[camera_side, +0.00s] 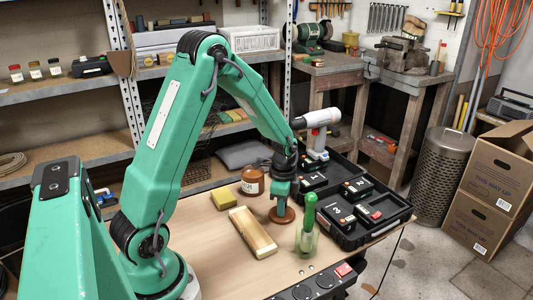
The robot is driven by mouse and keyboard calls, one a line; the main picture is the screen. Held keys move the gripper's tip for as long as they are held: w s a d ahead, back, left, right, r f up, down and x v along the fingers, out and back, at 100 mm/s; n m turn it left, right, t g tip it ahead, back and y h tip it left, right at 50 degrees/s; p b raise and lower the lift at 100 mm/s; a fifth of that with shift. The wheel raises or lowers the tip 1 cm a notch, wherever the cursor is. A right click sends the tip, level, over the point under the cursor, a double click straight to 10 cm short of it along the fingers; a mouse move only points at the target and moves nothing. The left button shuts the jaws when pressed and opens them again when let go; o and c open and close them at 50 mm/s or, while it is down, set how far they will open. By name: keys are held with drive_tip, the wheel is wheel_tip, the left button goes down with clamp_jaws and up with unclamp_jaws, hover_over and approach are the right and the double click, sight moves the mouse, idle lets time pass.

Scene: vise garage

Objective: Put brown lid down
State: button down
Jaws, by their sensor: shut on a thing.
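The brown lid (282,216) is a small round disc in the middle of the wooden table. My gripper (281,206) points straight down and is shut on the lid from above. The lid looks flat and at or very close to the tabletop; I cannot tell whether it touches it. A brown jar (252,182) with a pale label stands to the left of my gripper, and its top is partly hard to make out.
A glass with a green-handled tool (308,222) stands close to the right. A wooden block (253,233) and a yellow sponge (224,198) lie left. The front tabletop is clearer.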

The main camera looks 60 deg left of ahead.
drive_tip(key=shift+f, duration=0.3)
drive_tip(key=c, duration=1.3)
unclamp_jaws()
drive_tip(key=shift+o, duration=0.2)
wheel_tip(320, 180, up, 12)
drive_tip(key=shift+d+r, duration=0.1)
drive_tip(key=shift+r, duration=0.1)
